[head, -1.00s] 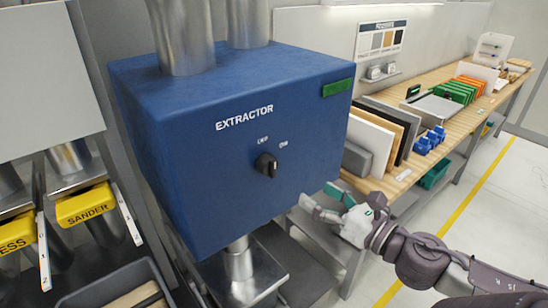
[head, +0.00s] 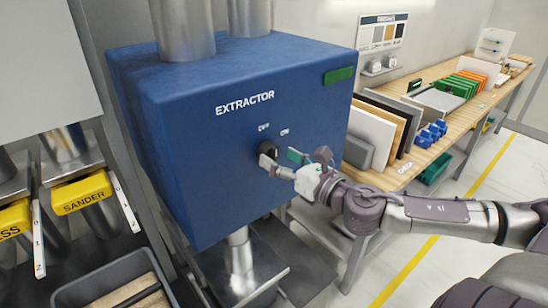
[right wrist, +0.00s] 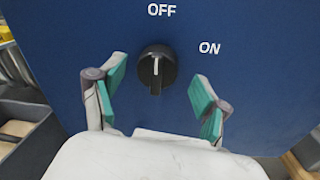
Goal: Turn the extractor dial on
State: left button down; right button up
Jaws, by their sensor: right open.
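The blue extractor box (head: 215,185) has a black dial (head: 266,149) on its front face, with OFF and ON lettering above it. In the right wrist view the dial (right wrist: 157,69) has a white mark pointing up toward OFF; ON is to the upper right. My right gripper (head: 281,162) is in front of the dial, partly covering it in the head view. In the right wrist view its fingers (right wrist: 155,92) with green pads are open, one on each side of the dial and apart from it. My left gripper is not in view.
A wooden bench (head: 430,155) with panels, blue clamps and green and orange items stands on the right. A grey bin (head: 120,285) is at lower left. Metal ducts (head: 181,28) rise from the box.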

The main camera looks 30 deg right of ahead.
jog(key=shift+w+r, duration=0.15)
jog(key=shift+w, duration=0.3)
jog(key=shift+w+a, duration=0.25)
jog(key=shift+w, duration=0.35)
jog(key=c, duration=1.2)
jog(key=shift+o, duration=0.2)
